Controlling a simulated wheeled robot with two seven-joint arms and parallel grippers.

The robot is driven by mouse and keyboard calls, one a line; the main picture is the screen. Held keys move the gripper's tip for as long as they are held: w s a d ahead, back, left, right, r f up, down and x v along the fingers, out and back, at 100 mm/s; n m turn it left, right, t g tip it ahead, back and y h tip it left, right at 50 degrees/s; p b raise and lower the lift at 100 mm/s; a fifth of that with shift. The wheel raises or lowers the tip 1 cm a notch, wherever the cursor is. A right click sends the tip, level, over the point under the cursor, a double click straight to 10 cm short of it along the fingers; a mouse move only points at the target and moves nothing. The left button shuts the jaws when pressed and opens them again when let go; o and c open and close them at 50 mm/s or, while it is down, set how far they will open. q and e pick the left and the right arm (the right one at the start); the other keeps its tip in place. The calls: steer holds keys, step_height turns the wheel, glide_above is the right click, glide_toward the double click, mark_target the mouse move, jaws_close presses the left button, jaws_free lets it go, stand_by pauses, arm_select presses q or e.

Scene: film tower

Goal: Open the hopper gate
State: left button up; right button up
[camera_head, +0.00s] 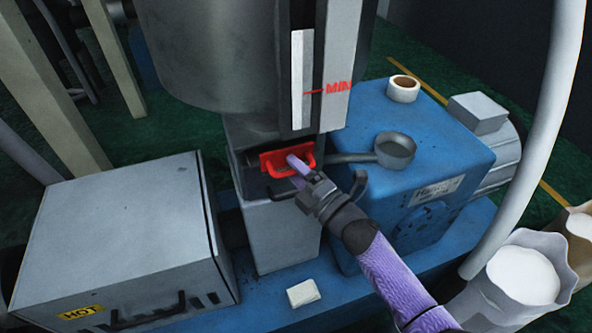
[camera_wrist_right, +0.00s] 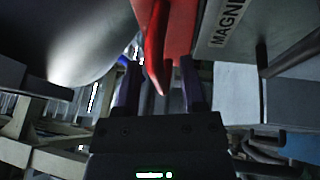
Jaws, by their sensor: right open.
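The red gate plate with its red handle (camera_head: 279,162) sits in the dark throat under the grey hopper (camera_head: 215,50). My right gripper (camera_head: 300,170) is at the right part of the red handle, its fingers pointing up toward it. In the right wrist view the red handle (camera_wrist_right: 155,50) comes down between the two dark purple fingers of my right gripper (camera_wrist_right: 160,85). The fingers stand apart on either side of it, and I cannot tell whether either one touches it. My left gripper is not in view.
A blue gearbox (camera_head: 425,150) carries a tape roll (camera_head: 403,88) and a grey scoop (camera_head: 394,150). A grey box marked HOT (camera_head: 120,230) stands at left. A white block (camera_head: 303,292) lies on the blue base. A pale hose (camera_head: 540,140) and sacks with white contents (camera_head: 522,275) are at right.

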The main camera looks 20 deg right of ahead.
jaws_close()
stand_by(1.4)
